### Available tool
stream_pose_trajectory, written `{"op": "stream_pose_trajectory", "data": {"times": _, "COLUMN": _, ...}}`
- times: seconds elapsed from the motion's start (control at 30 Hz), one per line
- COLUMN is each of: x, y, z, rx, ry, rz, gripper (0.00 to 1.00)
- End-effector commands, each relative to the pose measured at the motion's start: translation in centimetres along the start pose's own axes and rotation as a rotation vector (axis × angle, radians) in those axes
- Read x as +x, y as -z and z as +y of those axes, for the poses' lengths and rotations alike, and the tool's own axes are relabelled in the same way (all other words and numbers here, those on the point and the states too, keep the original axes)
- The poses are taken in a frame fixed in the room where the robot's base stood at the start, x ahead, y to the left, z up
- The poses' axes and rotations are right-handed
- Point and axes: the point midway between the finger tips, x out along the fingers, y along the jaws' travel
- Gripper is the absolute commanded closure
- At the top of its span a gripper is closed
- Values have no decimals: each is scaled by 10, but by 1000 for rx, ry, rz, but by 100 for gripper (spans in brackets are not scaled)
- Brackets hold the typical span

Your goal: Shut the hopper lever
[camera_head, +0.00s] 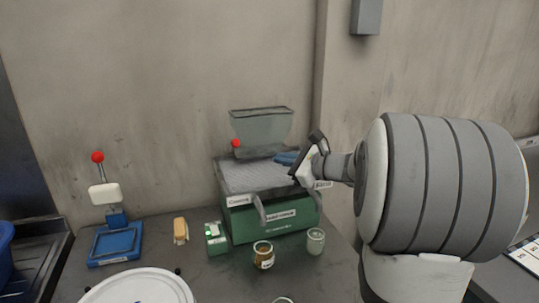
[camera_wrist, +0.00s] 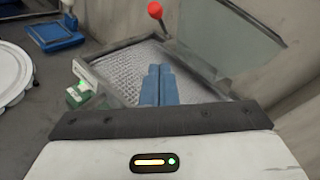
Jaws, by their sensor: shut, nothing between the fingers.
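The hopper lever shows as a red ball knob (camera_head: 236,143) at the back left of the green mill (camera_head: 272,226), beside the grey translucent hopper (camera_head: 262,127). In the wrist view the red knob (camera_wrist: 155,10) is at the top centre, with a short stalk below it; its lower end is hard to make out. My gripper (camera_head: 279,158) is over the right part of the mill's grey textured top (camera_head: 243,178). Its blue fingers (camera_wrist: 158,72) are together and empty, pointing towards the lever. They appear apart from the knob.
A blue stand with another red knob (camera_head: 97,157) is at the left. A tan block (camera_head: 181,231), a green-and-white box (camera_head: 215,238), an amber jar (camera_head: 263,254) and a grey cup (camera_head: 316,241) stand before the mill. A white lid (camera_head: 140,289) lies at the front. The wall is close behind.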

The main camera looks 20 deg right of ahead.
Motion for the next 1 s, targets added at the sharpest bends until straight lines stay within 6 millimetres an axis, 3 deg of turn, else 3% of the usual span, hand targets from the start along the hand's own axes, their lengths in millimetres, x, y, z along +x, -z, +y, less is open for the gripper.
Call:
{"op": "stream_pose_trajectory", "data": {"times": 0.4, "x": 87, "y": -7, "z": 1, "rx": -3, "ry": -7, "rz": -1, "gripper": 100}}
{"op": "stream_pose_trajectory", "data": {"times": 0.63, "x": 105, "y": -27, "z": 2, "rx": -4, "ry": -5, "rz": -1, "gripper": 100}}
{"op": "stream_pose_trajectory", "data": {"times": 1.0, "x": 110, "y": -30, "z": 3, "rx": -4, "ry": -5, "rz": 0, "gripper": 100}}
